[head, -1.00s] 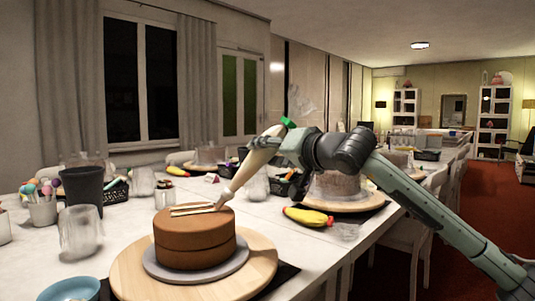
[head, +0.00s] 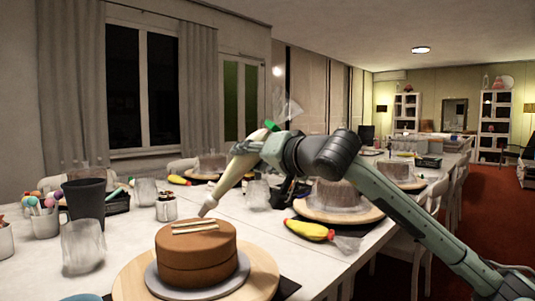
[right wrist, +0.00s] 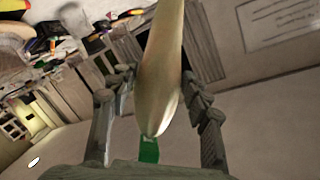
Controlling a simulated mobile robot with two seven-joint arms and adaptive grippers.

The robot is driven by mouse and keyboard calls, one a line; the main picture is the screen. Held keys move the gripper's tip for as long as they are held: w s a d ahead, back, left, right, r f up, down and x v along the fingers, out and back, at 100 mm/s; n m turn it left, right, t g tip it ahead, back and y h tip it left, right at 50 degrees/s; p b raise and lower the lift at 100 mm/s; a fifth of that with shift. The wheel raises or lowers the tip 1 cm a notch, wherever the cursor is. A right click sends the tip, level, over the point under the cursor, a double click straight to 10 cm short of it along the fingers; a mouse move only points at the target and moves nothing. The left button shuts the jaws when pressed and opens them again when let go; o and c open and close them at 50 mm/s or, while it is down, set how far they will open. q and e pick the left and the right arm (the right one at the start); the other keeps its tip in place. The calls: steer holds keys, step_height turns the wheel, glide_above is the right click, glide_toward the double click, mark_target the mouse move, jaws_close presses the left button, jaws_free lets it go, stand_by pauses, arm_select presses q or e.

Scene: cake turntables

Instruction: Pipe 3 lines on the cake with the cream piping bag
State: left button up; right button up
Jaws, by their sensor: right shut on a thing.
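The brown two-layer cake (head: 197,262) sits on a grey turntable plate (head: 240,276) over a round wooden board (head: 268,272). Pale cream lines (head: 194,229), at least two, lie side by side across its top. My right gripper (head: 268,150) is shut on the cream piping bag (head: 232,172), which slants down to the left. Its nozzle tip (head: 203,211) is near the back edge of the cake's top; I cannot tell if it touches. In the right wrist view, the bag (right wrist: 163,70) lies between the fingers (right wrist: 155,98), its green end (right wrist: 149,150) toward the palm. My left gripper is not seen.
A dark cup (head: 86,208), a clear glass (head: 83,246) and a cup of coloured sticks (head: 43,215) stand left of the cake. A yellow piping bag (head: 309,230) and a covered cake (head: 338,193) on a board lie to the right.

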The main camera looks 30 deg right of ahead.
arm_select(q)
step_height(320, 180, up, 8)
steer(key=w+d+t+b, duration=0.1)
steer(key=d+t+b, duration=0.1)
steer(key=b, duration=0.1)
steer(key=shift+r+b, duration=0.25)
steer(key=shift+b, duration=0.15)
arm_select(e)
steer(key=s+a+f, duration=0.2)
steer(key=a+f, duration=0.1)
steer(key=a, duration=0.3)
steer(key=shift+s, duration=0.25)
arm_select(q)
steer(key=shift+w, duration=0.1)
arm_select(e)
steer(key=shift+a+f, duration=0.1)
steer(key=shift+o, duration=0.5)
steer(key=c, duration=0.5)
steer(key=shift+c, duration=0.2)
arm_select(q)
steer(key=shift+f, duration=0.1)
